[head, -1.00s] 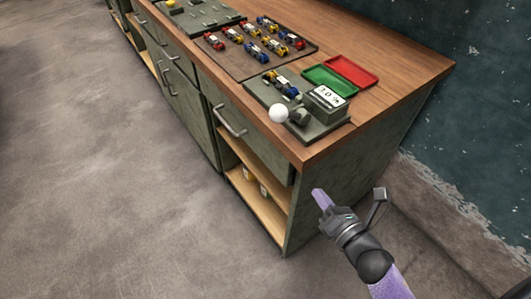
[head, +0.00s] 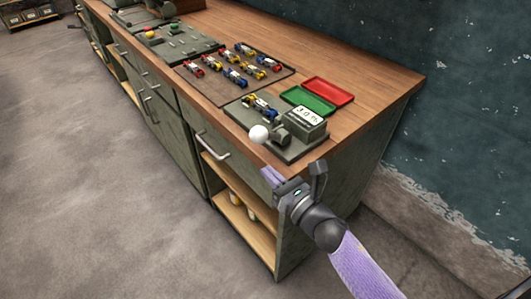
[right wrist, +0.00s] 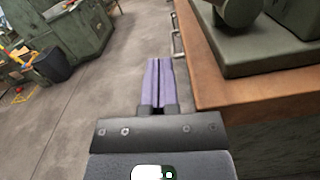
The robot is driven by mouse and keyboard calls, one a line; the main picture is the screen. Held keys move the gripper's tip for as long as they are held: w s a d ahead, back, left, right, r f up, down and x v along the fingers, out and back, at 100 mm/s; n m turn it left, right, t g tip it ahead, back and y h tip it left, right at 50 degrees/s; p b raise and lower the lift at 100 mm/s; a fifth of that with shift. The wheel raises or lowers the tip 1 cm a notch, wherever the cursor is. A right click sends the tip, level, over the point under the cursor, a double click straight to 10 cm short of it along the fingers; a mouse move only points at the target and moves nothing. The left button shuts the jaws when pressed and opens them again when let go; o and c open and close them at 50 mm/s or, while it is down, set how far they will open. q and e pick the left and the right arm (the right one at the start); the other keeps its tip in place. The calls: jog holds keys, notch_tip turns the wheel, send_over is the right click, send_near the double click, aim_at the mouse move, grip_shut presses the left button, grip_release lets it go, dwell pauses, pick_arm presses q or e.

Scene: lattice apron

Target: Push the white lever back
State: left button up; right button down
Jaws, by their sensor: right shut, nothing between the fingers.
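The white lever knob (head: 259,134) is a round white ball at the front left of a grey-green device (head: 300,148) near the counter's front corner. The device has a display box (head: 303,122) and a small blue and yellow part on it. My right gripper (head: 270,176) is shut and empty, below and slightly right of the knob, apart from it, near the counter's front edge. In the right wrist view its purple fingers (right wrist: 158,82) lie together beside the counter edge, with the device's base (right wrist: 265,58) to the right. The knob is not visible there. My left gripper is not in view.
A green tray (head: 307,100) and a red tray (head: 328,91) lie behind the device. A brown board (head: 225,95) holds several coloured parts to the left. A drawer handle (head: 212,146) sticks out of the counter front. The floor (head: 90,190) in front is clear.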

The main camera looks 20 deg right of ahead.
aim_at(271, 134)
jog(key=r, duration=0.1)
jog(key=w+r+p, duration=0.2)
jog(key=r, duration=0.1)
jog(key=shift+w+a, duration=0.15)
jog(key=shift+w, duration=0.1)
jog(key=shift+r, duration=0.1)
jog(key=shift+r+m+p, duration=0.15)
jog(key=shift+m+p, duration=0.3)
jog(key=shift+m, duration=0.05)
